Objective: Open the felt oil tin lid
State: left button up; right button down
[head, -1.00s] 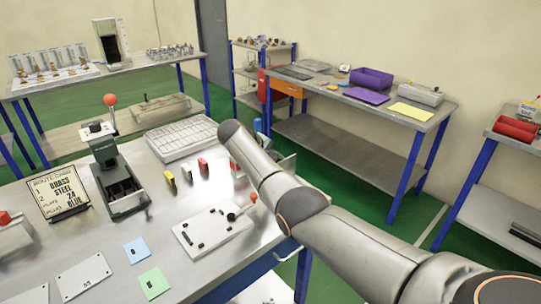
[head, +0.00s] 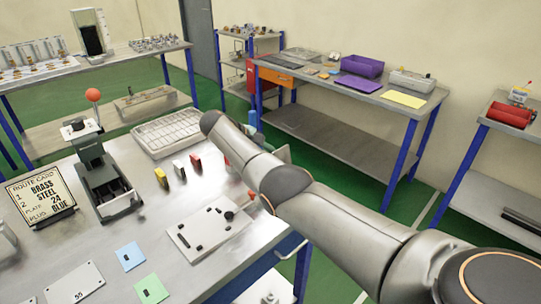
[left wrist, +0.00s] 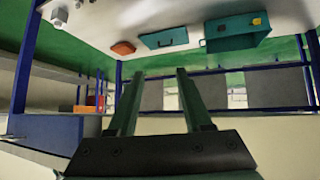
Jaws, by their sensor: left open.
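I cannot tell for sure which object is the felt oil tin. In the left wrist view, my left gripper (left wrist: 155,72) is open, with two dark green fingers apart and nothing between them. Beyond the fingertips on a pale surface are a small orange box-like piece (left wrist: 123,48), a flat teal box (left wrist: 164,37) and a larger teal box (left wrist: 238,33) with a yellow piece on it. The fingers touch none of these. In the head view, a grey arm of mine crosses from the lower right over the near bench; my right gripper is not visible.
The near bench (head: 110,250) holds a route card (head: 40,198), a press with a red ball (head: 92,95), a white tray (head: 166,132) and a white plate (head: 205,228). A back bench holds a purple bin (head: 362,65). Red rolls (head: 510,115) lie at the right. Green floor shows between benches.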

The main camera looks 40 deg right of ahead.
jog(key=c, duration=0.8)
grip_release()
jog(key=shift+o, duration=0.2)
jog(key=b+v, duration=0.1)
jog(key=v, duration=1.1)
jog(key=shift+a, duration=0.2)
